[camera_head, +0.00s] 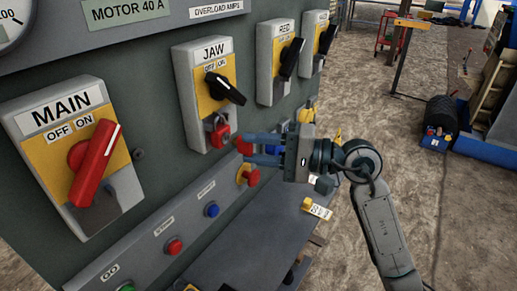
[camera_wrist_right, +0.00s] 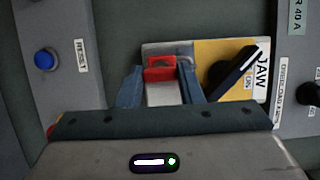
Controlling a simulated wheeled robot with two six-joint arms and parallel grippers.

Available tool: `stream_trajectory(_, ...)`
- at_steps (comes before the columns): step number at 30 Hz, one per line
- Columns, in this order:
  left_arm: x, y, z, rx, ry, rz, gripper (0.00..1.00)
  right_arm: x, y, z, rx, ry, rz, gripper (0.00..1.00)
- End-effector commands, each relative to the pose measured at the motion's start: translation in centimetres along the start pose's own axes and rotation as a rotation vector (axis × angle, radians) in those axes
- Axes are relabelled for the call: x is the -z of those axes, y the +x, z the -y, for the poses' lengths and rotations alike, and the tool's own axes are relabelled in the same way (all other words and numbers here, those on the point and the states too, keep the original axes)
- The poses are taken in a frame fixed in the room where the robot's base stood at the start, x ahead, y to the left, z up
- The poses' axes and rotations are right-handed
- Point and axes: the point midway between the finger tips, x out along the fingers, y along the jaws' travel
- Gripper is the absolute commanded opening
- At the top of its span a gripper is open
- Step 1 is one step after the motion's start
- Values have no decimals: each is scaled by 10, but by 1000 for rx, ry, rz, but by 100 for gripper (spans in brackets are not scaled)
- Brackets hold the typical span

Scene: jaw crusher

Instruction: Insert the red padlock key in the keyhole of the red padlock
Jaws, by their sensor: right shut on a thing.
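The red padlock (camera_head: 218,134) hangs below the black knob of the JAW switch box, on its lower part. My right gripper (camera_head: 246,148) is in front of the panel, just right of the padlock, with its blue fingers pointing left towards it. It is shut on a small red piece, the red padlock key (camera_head: 243,146), at the fingertips. A visible gap separates key and padlock in the head view. In the right wrist view, red (camera_wrist_right: 160,68) shows between the fingertips; key and padlock cannot be clearly told apart there. The keyhole cannot be seen. My left gripper is not in view.
The JAW box (camera_head: 192,85) stands out from the grey panel, with its black knob (camera_head: 225,89) above the padlock. The MAIN box (camera_head: 75,150) is to the left. A red button on yellow (camera_head: 249,175) is just below the fingers. Open floor lies to the right.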

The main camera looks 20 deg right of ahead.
Motion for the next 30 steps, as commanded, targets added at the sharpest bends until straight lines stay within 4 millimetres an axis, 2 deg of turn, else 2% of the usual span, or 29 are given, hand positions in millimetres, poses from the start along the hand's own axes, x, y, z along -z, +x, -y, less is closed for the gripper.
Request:
stream_trajectory(7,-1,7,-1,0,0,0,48,3,6,-1,1,0,0,12)
stream_trajectory(30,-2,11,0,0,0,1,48,8,18,0,1,0,-1,12)
